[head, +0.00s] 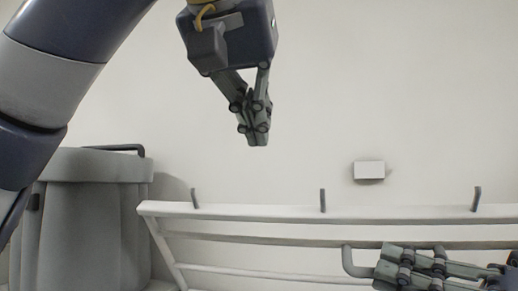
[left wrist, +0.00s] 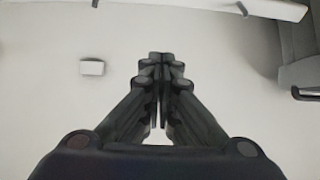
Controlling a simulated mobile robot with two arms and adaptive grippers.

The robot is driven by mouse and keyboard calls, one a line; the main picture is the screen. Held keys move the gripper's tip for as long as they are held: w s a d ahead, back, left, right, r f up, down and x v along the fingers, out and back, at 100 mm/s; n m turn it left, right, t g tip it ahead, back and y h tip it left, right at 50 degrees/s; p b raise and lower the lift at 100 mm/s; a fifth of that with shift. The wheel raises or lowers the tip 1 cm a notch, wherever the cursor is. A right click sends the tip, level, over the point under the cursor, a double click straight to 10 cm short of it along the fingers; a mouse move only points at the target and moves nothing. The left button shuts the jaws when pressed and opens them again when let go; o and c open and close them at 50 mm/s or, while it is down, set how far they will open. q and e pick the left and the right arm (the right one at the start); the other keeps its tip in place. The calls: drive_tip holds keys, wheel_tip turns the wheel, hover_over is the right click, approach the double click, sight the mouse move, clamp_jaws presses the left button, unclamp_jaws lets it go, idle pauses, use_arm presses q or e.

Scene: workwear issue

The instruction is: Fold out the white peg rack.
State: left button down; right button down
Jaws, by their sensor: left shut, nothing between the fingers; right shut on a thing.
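The white peg rack (head: 260,211) stands against the pale wall in the lower part of the head view. Its top rail carries dark pegs, and further rails run below it. Part of the rail also shows at the top of the left wrist view (left wrist: 215,7). My right gripper (head: 385,267) is shut on a pale bent handle (head: 349,261) at the front of the rack; the gripper covers most of the handle. My left gripper (head: 257,136) is shut and empty, in the air above the rack, apart from it. Its closed fingers show in the left wrist view (left wrist: 160,62).
A grey bin-like container (head: 95,205) with a dark bar on top stands left of the rack, partly behind my left arm. A small white box (head: 369,170) is on the wall above the rack. The wall space around my left gripper is clear.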

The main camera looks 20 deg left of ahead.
use_arm(q)
hover_over(265, 209)
drive_tip(key=w, duration=0.4)
wheel_tip(265, 209, down, 5)
use_arm(e)
drive_tip(key=shift+r, duration=0.1)
use_arm(q)
drive_tip(key=shift+s+a+f, duration=0.2)
drive_tip(key=shift+s+f, duration=0.8)
drive_tip(key=shift+s, duration=0.3)
drive_tip(key=shift+s+f, duration=0.25)
drive_tip(key=shift+f, duration=0.05)
